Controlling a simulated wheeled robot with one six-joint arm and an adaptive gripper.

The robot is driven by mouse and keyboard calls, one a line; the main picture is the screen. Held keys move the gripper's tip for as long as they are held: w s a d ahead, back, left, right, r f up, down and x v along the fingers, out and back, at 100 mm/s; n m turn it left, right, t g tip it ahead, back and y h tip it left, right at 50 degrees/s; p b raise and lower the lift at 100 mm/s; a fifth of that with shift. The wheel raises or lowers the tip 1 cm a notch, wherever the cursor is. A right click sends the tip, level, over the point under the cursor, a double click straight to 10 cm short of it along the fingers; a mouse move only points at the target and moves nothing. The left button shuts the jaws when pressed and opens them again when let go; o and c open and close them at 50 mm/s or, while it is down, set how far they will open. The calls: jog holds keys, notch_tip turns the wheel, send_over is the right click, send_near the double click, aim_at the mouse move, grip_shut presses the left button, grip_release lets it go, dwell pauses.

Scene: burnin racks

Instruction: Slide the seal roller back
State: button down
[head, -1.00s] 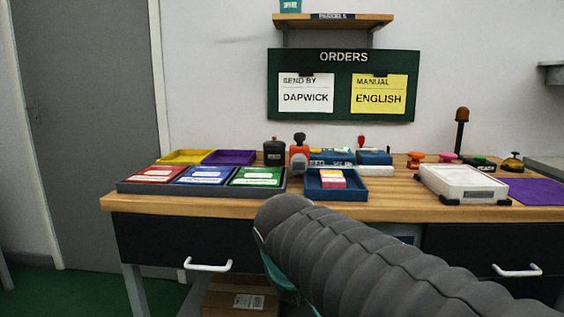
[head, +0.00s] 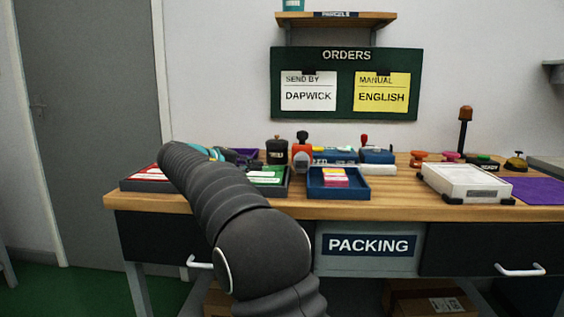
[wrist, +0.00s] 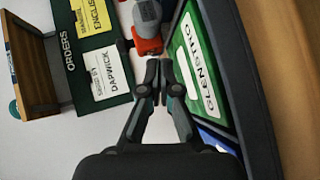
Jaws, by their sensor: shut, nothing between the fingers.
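An orange-red device with a grey rounded body and a dark knob (head: 302,153), which looks like the seal roller, stands upright at the back of the bench, left of centre. In the wrist view its red and grey parts (wrist: 148,24) lie just beyond my fingertips. My gripper (wrist: 158,70) is shut and empty, close to the device; I cannot tell whether they touch. In the head view, teal parts of my gripper show over the left trays, and my arm hides much of them.
A green card tray (wrist: 193,75) lies right beside my fingers in the wrist view. A black canister (head: 276,152) stands left of the device. A blue tray with cards (head: 360,193) is in front, and a white scale-like box (head: 467,182) is further right.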

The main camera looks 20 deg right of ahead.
jog(key=shift+h, duration=0.9)
jog(key=w, duration=0.1)
jog(key=w+a, duration=0.1)
jog(key=w, duration=0.1)
jog(key=shift+w+a+r, duration=0.25)
jog(key=shift+w+a, duration=0.1)
jog(key=x, duration=0.9)
jog(key=shift+d, duration=0.1)
jog(key=d, duration=0.2)
jog(key=s+d, duration=0.1)
jog(key=shift+f, duration=0.25)
jog(key=shift+s+d+f, duration=0.15)
jog(key=shift+s+d, duration=0.05)
jog(key=shift+d, duration=0.4)
